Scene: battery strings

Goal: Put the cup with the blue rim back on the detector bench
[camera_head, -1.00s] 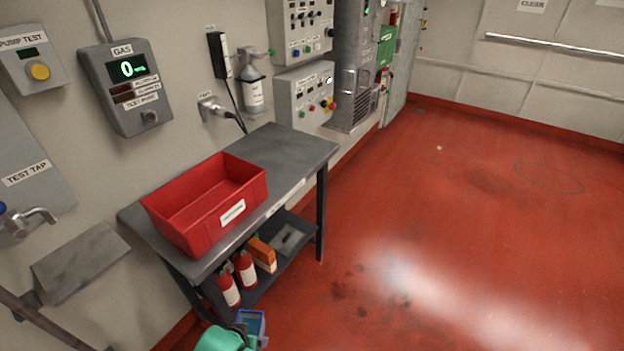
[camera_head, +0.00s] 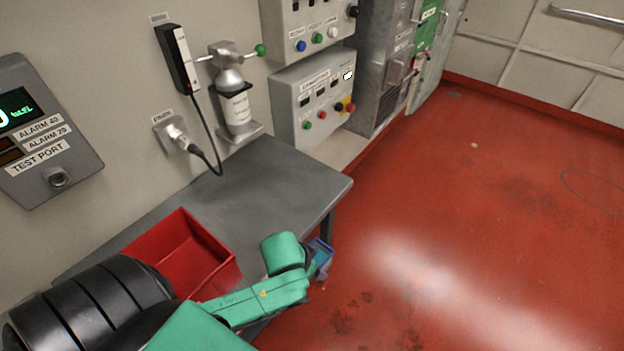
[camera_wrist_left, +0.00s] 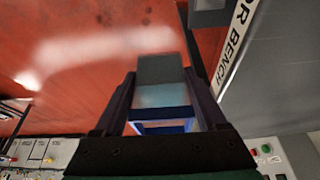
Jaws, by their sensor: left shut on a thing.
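My left arm reaches in from the lower left of the head view, and its gripper (camera_head: 319,257) is shut on the cup with the blue rim (camera_head: 324,252). In the left wrist view the cup (camera_wrist_left: 162,80) sits between the two dark fingers, with its blue rim (camera_wrist_left: 160,127) toward the camera; its contents cannot be told. The grey detector bench (camera_head: 265,180) stands left of the cup, which shows just off the bench's front edge over the red floor. In the wrist view the bench's front label (camera_wrist_left: 238,35) ends in "OR BENCH". My right gripper is not in view.
A red bin (camera_head: 190,255) stands on the near part of the bench, partly behind my arm. The far bench top is clear. A black cable hangs from a wall socket (camera_head: 176,135) toward the bench. A gas cylinder (camera_head: 236,105) and control boxes line the wall.

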